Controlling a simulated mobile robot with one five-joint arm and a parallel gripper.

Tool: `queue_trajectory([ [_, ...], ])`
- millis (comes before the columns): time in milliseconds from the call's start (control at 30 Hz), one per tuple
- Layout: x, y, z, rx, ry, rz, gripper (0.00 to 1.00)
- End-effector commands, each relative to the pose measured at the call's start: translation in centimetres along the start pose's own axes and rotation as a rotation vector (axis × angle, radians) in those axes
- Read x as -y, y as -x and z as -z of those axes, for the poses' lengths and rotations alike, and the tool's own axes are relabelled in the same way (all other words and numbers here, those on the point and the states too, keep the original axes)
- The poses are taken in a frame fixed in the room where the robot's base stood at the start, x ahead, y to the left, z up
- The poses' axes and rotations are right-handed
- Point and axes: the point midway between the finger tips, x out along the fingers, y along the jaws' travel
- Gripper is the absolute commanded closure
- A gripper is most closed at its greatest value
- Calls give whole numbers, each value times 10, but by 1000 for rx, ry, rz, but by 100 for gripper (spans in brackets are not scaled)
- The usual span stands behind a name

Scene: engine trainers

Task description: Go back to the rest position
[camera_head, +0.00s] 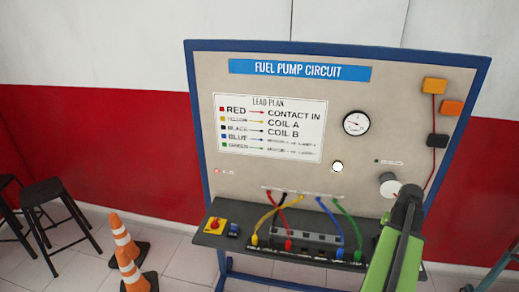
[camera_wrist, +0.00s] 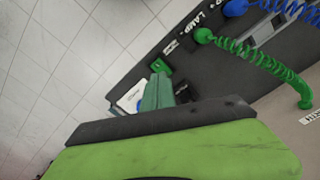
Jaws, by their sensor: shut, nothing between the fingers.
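My gripper (camera_head: 409,195) shows at the lower right of the head view, dark-tipped on a green arm, in front of the fuel pump circuit board (camera_head: 345,180). Its fingers are shut with nothing between them. In the wrist view my gripper's dark, green-backed part (camera_wrist: 165,122) fills the lower middle, and the shelf lies beyond it. A green coiled lead (camera_wrist: 262,55) and a blue lead (camera_wrist: 290,15) are at the upper right there, apart from my gripper.
The board's dark shelf (camera_head: 222,243) carries a yellow switch box with a red knob (camera_head: 215,226) and several coloured leads. A white dial (camera_head: 390,187) is beside my gripper. Orange cones (camera_head: 126,240) and black stools (camera_head: 48,195) stand left. Tiled floor shows between them.

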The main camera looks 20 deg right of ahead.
Motion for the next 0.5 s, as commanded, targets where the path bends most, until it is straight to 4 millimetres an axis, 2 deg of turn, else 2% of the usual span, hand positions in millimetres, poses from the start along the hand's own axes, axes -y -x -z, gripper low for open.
queue_trajectory([
  [67, 29, -2, -4, 0, 48, 1, 100],
  [167, 96, -7, -20, 0, 163, 1, 100],
  [200, 129, -9, -33, 0, 222, 1, 100],
  [267, 178, -12, -58, 0, 312, 1, 100],
  [300, 208, -14, -76, 0, 371, 0, 100],
  [400, 273, -18, -128, 0, 514, 0, 100],
  [500, 322, -21, -180, 0, 643, 0, 100],
])
